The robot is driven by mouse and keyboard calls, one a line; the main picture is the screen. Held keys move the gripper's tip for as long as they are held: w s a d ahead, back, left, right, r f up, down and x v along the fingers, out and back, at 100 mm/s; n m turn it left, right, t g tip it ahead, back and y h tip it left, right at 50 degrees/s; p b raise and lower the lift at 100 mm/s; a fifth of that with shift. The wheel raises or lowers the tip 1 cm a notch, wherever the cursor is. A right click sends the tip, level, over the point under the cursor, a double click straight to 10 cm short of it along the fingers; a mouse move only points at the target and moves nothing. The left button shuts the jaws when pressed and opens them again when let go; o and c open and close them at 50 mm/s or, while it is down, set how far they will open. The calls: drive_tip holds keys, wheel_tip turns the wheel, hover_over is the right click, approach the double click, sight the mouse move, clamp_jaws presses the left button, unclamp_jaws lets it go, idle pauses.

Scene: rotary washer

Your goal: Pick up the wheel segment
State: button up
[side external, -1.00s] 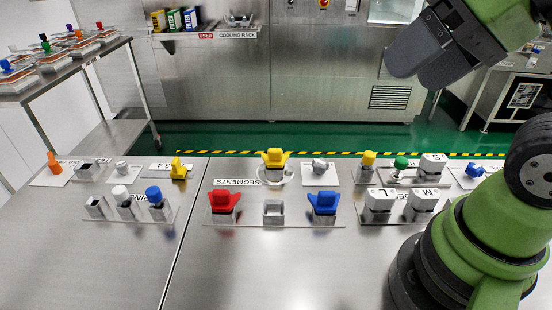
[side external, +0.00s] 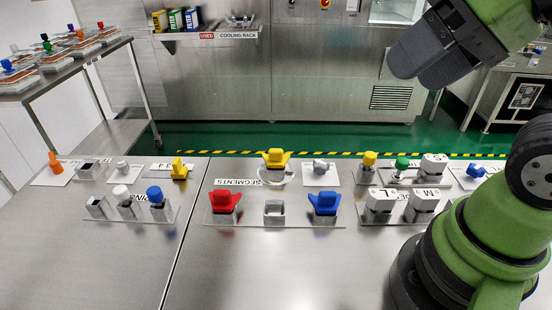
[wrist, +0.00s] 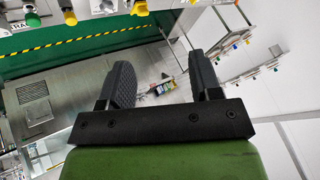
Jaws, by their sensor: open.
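On a clear plate labelled SEGMENTS (side external: 300,220) stand a red segment piece (side external: 225,201) at left and a blue one (side external: 324,204) at right. An empty square metal holder (side external: 273,212) is between them. A yellow segment piece (side external: 275,157) stands behind, on a round base. I cannot tell which of these is the wheel segment. My gripper (side external: 420,58) is high at the upper right, well apart from them. In the wrist view its two black fingers (wrist: 163,78) are spread with nothing between them.
Plates with white, blue and yellow parts (side external: 155,194) stand to the left. White blocks marked L (side external: 379,201) and M stand to the right. A shelf of trays (side external: 75,62) is at far left. The front of the steel table (side external: 240,270) is clear.

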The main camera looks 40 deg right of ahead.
drive_tip(key=shift+c, duration=0.4)
drive_tip(key=n+g+h, duration=0.2)
drive_tip(key=n+g, duration=0.5)
drive_tip(key=n, duration=0.6)
hover_over(276, 150)
wheel_tip(276, 150, down, 21)
drive_tip(key=shift+r, duration=0.1)
drive_tip(key=shift+f, duration=3.05)
clamp_jaws()
